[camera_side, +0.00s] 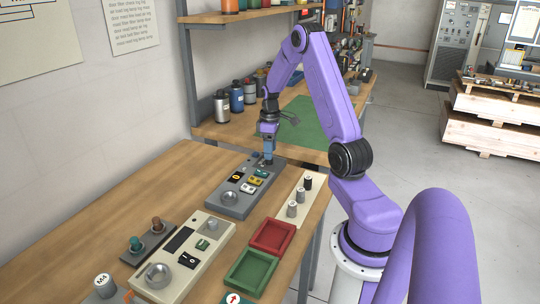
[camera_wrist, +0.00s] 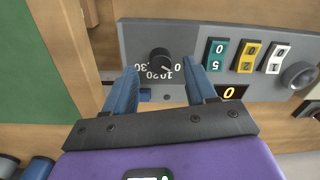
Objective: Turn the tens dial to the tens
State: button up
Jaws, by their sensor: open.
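The dial (camera_wrist: 161,59) is a small black knob with a pale pointer mark, set in the grey panel (camera_wrist: 140,38). White numbers including 10, 20 and 30 are printed around it, some partly hidden or cut off. My gripper (camera_wrist: 161,68) is open, with one blue finger on each side of the dial and the tips roughly level with it. I cannot tell whether either finger touches it. In the side view my gripper (camera_side: 267,159) points down over the far end of the grey panel (camera_side: 232,205) and hides the dial.
The panel also has teal (camera_wrist: 215,54), yellow (camera_wrist: 246,57) and white (camera_wrist: 277,59) number tiles and a round silver knob (camera_wrist: 299,75). A cream panel (camera_side: 160,291), a red tray (camera_side: 272,237), a green tray (camera_side: 251,272) and a strip with grey knobs (camera_side: 303,212) stand nearby.

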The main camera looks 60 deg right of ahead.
jog(key=shift+f, duration=1.4)
grip_shut()
jog(key=shift+m, duration=0.4)
jog(key=m, duration=0.3)
jog(key=shift+a+m, duration=0.1)
jog(key=shift+m, duration=1.9)
